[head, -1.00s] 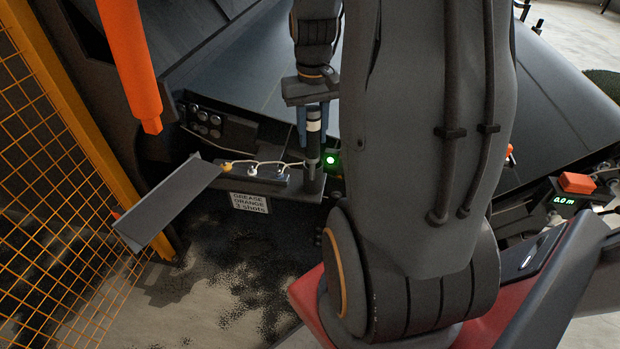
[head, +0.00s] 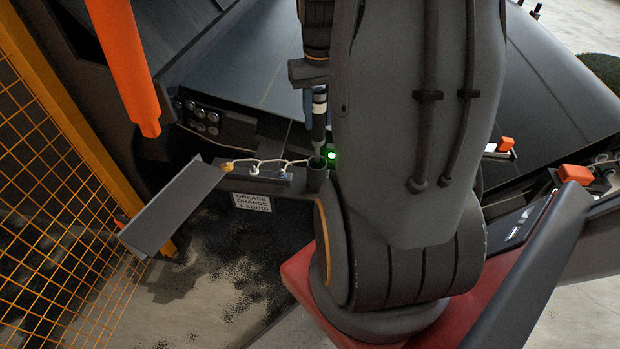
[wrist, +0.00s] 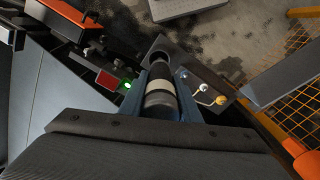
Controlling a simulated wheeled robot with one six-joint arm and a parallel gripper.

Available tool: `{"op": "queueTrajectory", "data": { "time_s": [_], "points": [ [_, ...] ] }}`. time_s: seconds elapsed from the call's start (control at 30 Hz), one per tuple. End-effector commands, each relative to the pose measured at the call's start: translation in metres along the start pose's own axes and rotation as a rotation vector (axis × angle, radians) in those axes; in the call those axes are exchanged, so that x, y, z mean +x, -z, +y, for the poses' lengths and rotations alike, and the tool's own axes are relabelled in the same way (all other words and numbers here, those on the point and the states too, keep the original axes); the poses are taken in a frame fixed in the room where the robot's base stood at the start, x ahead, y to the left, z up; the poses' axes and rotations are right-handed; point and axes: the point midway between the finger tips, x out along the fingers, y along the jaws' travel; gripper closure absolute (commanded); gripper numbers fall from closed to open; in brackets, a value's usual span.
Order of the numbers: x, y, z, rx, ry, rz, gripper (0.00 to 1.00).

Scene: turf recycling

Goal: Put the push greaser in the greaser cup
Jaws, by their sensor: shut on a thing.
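The push greaser (head: 319,125) is a dark cylinder with a white band, held upright above the greaser cup. My gripper (head: 309,108) is shut on it with blue fingers, partly hidden behind my arm. The greaser cup (head: 316,181) is a short dark tube at the right end of a small shelf. The greaser's lower tip is at or just above the cup mouth; I cannot tell whether it is inside. In the wrist view the greaser (wrist: 160,97) sits between the fingers, and the cup (wrist: 160,47) shows beyond its end.
A strip with yellow and white grease fittings (head: 258,174) lies left of the cup, above a "GREASE ORANGE 3 shots" label (head: 252,202). A green light (head: 332,155) is close right of the cup. A grey plate (head: 175,208) and orange mesh fence (head: 60,200) stand left.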

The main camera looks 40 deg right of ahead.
Motion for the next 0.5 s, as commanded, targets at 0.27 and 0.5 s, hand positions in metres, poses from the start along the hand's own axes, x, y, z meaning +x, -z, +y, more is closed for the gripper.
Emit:
{"op": "queueTrajectory", "data": {
  "time_s": [0.27,0.5],
  "points": [
    [0.013,-0.002,0.005,0.009,0.0,-0.003,1.0],
    [0.05,-0.003,0.005,0.009,0.001,-0.004,1.0]
  ]
}}
